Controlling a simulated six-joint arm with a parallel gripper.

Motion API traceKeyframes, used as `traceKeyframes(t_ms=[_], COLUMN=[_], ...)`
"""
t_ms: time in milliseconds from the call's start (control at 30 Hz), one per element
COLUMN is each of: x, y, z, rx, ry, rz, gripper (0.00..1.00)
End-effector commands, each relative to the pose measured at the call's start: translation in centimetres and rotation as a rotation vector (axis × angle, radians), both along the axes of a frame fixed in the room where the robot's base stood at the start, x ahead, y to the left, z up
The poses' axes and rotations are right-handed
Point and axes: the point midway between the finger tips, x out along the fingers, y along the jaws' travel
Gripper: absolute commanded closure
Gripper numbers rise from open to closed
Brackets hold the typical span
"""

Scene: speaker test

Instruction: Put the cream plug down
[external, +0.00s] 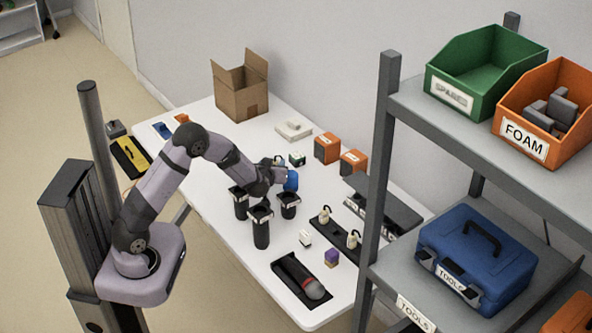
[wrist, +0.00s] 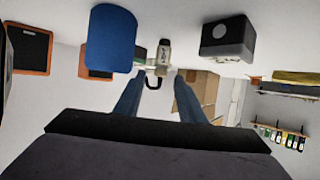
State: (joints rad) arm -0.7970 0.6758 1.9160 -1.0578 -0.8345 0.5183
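In the external view my gripper (external: 283,172) is above the middle of the table, and the plug is mostly hidden there. Two similar cream plugs (external: 324,214) (external: 353,239) stand on a black tray at the right.
A blue rounded object (external: 291,181) is close beside my gripper. Several black cylinders (external: 261,228) stand in front. A white cube (external: 305,238), a purple block (external: 331,257) and a microphone in a case (external: 301,280) lie nearer. Orange boxes (external: 327,148) and a cardboard box (external: 241,88) stand behind.

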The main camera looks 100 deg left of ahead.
Motion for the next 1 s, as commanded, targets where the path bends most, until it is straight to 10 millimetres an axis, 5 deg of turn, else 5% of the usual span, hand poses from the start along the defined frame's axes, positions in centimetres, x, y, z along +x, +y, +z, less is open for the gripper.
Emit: traceKeyframes(t_ms=[400,1000], x=[0.0,0.1], y=[-5.0,-5.6], z=[2.1,2.3], rx=[0.001,0.002], ry=[-0.001,-0.002], rz=[-0.001,-0.001], gripper=[0.64,0.64])
